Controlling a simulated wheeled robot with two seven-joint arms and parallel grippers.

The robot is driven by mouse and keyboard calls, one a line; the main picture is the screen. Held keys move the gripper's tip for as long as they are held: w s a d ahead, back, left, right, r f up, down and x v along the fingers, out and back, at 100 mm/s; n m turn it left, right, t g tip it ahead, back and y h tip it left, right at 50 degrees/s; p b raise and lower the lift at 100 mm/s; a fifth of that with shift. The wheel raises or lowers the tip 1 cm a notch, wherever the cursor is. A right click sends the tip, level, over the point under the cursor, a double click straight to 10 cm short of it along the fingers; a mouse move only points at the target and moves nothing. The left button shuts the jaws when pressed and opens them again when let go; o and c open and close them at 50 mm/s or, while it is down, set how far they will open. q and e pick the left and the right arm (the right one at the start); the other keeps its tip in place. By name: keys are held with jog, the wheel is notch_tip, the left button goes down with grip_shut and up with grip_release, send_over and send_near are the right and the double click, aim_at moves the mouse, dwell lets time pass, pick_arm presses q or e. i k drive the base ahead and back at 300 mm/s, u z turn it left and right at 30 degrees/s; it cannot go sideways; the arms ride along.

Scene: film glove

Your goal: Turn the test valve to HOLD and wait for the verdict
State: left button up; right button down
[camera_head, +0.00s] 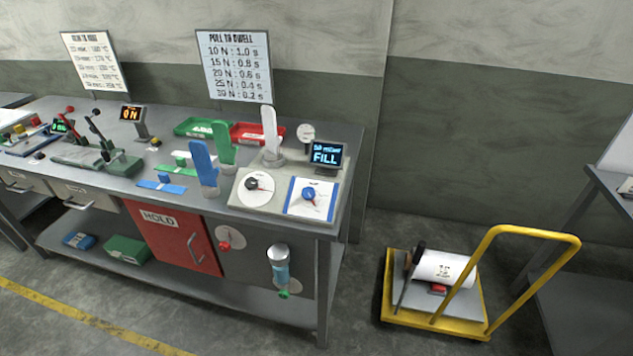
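A grey test unit (272,206) sits at the right end of the workbench. On its top are a black knob on a round white dial (256,187) and a blue knob on a blue-edged white plate (309,195). The dial markings are too small to read, so I cannot tell which knob is the test valve or its position. A small display (325,156) behind them reads FILL, under a smaller unclear line. A white hand form (270,133) stands upright at the unit's back, beside a round gauge (305,132). Neither of my grippers is in view.
Blue (204,165) and green (225,146) hand forms stand left of the unit. Green (197,127) and red (246,133) trays lie behind. Below are a red HOLD door (171,237) and a bottle (279,265). A yellow cart (432,319) stands right on the floor.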

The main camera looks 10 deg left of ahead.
aim_at(309, 193)
jog(key=k, duration=1.3)
jog(key=z, duration=0.55)
jog(key=i, duration=0.85)
jog(key=z, duration=0.2)
